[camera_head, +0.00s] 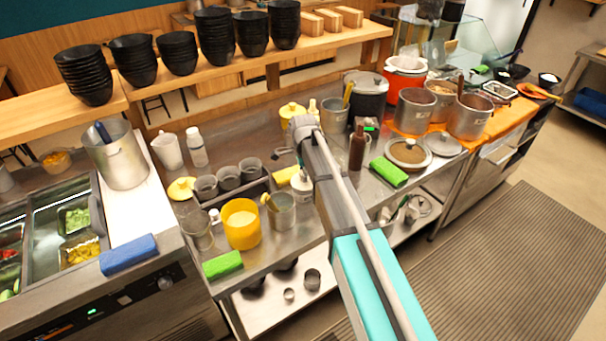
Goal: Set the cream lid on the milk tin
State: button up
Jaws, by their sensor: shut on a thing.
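My gripper (299,158) hangs over the middle of the steel counter, seen mostly from behind my arm. A small cream-white thing (302,181) shows just below it. It looks to be the cream lid in the jaws, but its shape is partly hidden. No tin is clearly marked as the milk tin. An open yellow tin (241,225) with pale yellow contents stands at the counter's front, left of and nearer than my gripper. An open steel tin (281,211) stands right beside it. A yellow lid (181,189) lies farther left.
Several grey cups (228,179) sit in a dark holder left of my gripper. A lidded yellow pot (292,113) stands behind. A brown bottle (357,150), green sponge (389,172) and glass-lidded pan (408,153) are to the right. Another green sponge (222,265) lies near the front edge.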

jog(key=o, duration=0.9)
jog(key=shift+o, duration=0.2)
jog(key=shift+o, duration=1)
jog(key=shift+r, duration=0.15)
jog(key=shift+r+p, duration=2.9)
jog(key=shift+p, duration=0.15)
